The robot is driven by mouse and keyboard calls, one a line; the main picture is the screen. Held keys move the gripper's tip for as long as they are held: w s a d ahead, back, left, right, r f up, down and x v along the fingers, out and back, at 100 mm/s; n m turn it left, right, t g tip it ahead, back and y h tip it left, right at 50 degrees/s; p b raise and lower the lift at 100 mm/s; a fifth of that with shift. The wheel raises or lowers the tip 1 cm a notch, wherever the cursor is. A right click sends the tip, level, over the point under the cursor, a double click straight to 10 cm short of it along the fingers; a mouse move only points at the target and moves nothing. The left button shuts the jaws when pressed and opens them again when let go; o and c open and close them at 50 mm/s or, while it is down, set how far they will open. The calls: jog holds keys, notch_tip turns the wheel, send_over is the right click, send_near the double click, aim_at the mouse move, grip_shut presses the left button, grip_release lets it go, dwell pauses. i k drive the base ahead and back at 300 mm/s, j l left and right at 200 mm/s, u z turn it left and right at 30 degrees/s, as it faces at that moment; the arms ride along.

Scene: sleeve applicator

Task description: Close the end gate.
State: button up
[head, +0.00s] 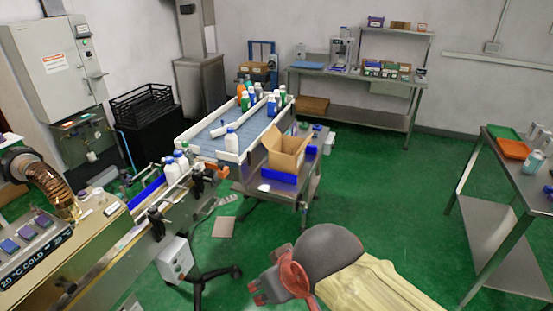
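An orange piece (216,170) sits at the near corner, between the conveyor and this table. It may be the end gate, but I cannot tell for sure, nor whether it is open or shut. My gripper (262,287) is at the bottom centre, over the green floor, well apart from the conveyor. It seems to hold nothing, and its finger opening is too unclear to tell.
A cart with an open cardboard box (287,150) stands right of the blue-surfaced table. A grey control box (177,259) on a black-footed stand is left of my gripper. A steel table (518,185) stands at right.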

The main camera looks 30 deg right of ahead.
aim_at(222, 171)
jog(key=z, duration=0.25)
jog(key=i+j+z, duration=0.1)
jog(key=i, duration=0.3)
jog(key=i+j+z, duration=0.1)
jog(key=i, duration=0.3)
jog(key=i+j+z, duration=0.1)
jog(key=i+j, duration=0.15)
jog(key=i, duration=0.15)
